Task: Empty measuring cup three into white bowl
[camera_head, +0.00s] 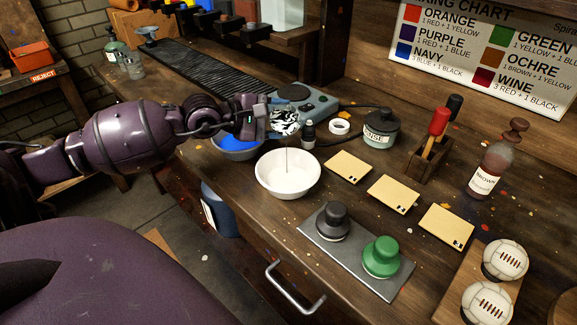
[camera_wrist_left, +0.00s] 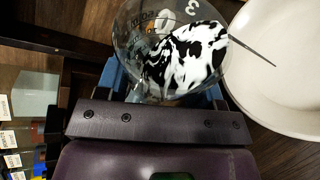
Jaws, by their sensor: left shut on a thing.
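My left gripper (camera_head: 266,121) is shut on a clear measuring cup (camera_head: 284,122) marked 3. The cup is held tilted above the white bowl (camera_head: 286,180), which stands on the bench. In the left wrist view, black-and-white swirled contents show inside the measuring cup (camera_wrist_left: 190,58), between the blue fingers (camera_wrist_left: 165,88). A thin dark line, like a fine stream, runs from the cup's rim to the white bowl (camera_wrist_left: 275,85). The bowl's visible inside looks white. My right gripper is not in view.
A bowl with blue contents (camera_head: 238,148) stands just behind and left of the white bowl. Cards (camera_head: 393,194) and a plate with black and green knobs (camera_head: 352,262) lie right.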

